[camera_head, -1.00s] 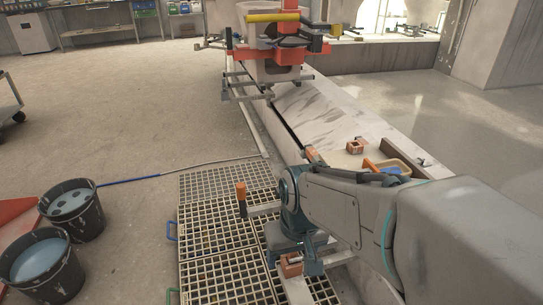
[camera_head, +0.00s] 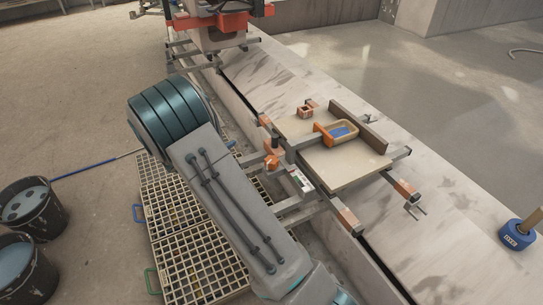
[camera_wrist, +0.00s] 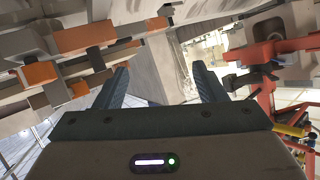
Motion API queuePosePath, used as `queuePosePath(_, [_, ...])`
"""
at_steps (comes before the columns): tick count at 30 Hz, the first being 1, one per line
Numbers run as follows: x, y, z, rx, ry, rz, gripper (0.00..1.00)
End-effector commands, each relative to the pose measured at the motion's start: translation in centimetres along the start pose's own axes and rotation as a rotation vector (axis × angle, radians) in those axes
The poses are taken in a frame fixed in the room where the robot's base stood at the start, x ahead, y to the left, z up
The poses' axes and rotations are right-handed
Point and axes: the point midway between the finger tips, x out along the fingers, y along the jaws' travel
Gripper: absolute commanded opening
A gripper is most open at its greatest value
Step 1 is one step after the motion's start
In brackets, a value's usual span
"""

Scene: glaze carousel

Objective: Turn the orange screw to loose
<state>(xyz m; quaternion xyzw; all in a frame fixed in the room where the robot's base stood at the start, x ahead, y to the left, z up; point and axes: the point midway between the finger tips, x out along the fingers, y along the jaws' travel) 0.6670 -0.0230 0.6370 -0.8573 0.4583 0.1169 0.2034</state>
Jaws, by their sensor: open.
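Several orange parts sit on the grey clamp frame, and I cannot tell for sure which one is the orange screw. In the head view, a small orange knob (camera_head: 271,161) is on the frame's left side, just right of my arm, and is the likeliest. In the wrist view, orange blocks (camera_wrist: 82,37) on grey bars fill the upper left, beside the left finger. My gripper (camera_wrist: 161,78) is open, with nothing between its fingers. It is apart from the orange parts as far as I can see. In the head view my arm hides it.
A pale board (camera_head: 345,165) on the frame holds a tray (camera_head: 346,124) with blue contents. A red-and-grey machine (camera_head: 222,22) stands at the back. Floor gratings (camera_head: 180,215) and buckets (camera_head: 35,205) lie left. A blue-based tool (camera_head: 515,236) stands at right.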

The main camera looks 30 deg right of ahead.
Motion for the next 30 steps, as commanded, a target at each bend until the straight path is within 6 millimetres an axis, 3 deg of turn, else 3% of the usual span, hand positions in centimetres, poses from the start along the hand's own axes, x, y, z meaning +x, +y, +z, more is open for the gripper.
queuePosePath(4, [-0.3, 3.6, 1.9, -0.027, 0.198, 0.255, 0.64])
queuePosePath(9, [-2.5, 7.4, 3.8, -0.071, 0.368, 0.494, 0.64])
queuePosePath(17, [-4.5, 9.9, 5.0, -0.108, 0.469, 0.65, 0.64])
queuePosePath(23, [-2.8, 11.4, 3.9, -0.109, 0.473, 0.658, 0.64])
queuePosePath(30, [0.8, 14.3, 1.6, -0.108, 0.473, 0.656, 0.64])
